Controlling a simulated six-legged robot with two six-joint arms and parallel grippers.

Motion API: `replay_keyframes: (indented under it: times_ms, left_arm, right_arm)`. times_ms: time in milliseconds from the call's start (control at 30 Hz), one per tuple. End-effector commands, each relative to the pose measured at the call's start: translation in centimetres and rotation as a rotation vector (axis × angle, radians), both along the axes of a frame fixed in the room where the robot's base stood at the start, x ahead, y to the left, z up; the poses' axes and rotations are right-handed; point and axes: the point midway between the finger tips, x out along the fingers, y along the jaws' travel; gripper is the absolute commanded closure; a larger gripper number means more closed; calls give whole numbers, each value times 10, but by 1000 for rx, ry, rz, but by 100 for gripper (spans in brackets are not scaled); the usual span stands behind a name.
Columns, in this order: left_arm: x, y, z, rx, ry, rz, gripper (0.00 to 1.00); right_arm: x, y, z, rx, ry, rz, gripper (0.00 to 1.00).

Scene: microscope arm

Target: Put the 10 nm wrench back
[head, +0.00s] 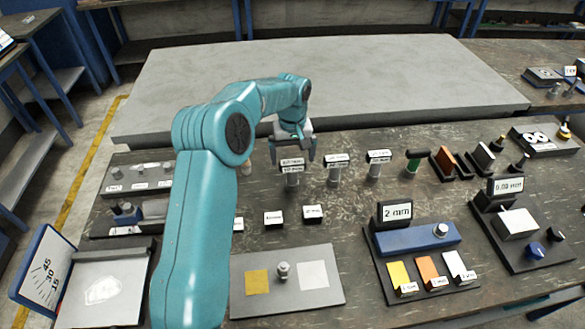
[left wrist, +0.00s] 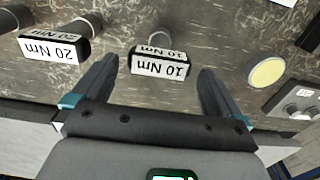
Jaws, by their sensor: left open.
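A white 10 Nm label block (head: 292,164) tops a short grey cylinder among the standing pieces behind the middle of the bench. In the left wrist view the 10 Nm label (left wrist: 160,66) shows upside down, between my fingers, with the grey cylinder partly hidden behind it. I cannot tell whether this is the wrench or its holder. My left gripper (head: 296,152) is open just behind and above this label. Its two spread fingers (left wrist: 160,80) show in the left wrist view with nothing gripped. My right gripper is not in view.
A 20 Nm label (left wrist: 52,50) stands close beside the left finger in the wrist view. Another similar labelled post (head: 380,156) and a green-topped piece (head: 412,162) stand right. A grey slab (head: 330,85) lies behind. A blue 2 mm block (head: 415,237) sits front right.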

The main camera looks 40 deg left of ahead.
Motion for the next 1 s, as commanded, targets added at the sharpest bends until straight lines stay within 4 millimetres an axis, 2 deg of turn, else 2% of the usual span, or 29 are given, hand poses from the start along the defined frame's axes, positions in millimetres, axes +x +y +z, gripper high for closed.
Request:
replay_keyframes:
  times_ms: [100,200,333,1000]
  left_arm:
    - [1,0,26,3,-5,0,0]
    - [1,0,43,1,-3,0,0]
    - [0,0,56,0,-1,-1,0]
    - [0,0,59,-1,1,0,0]
  right_arm:
    - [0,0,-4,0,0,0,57]
    - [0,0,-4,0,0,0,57]
    - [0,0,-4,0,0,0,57]
    - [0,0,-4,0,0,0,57]
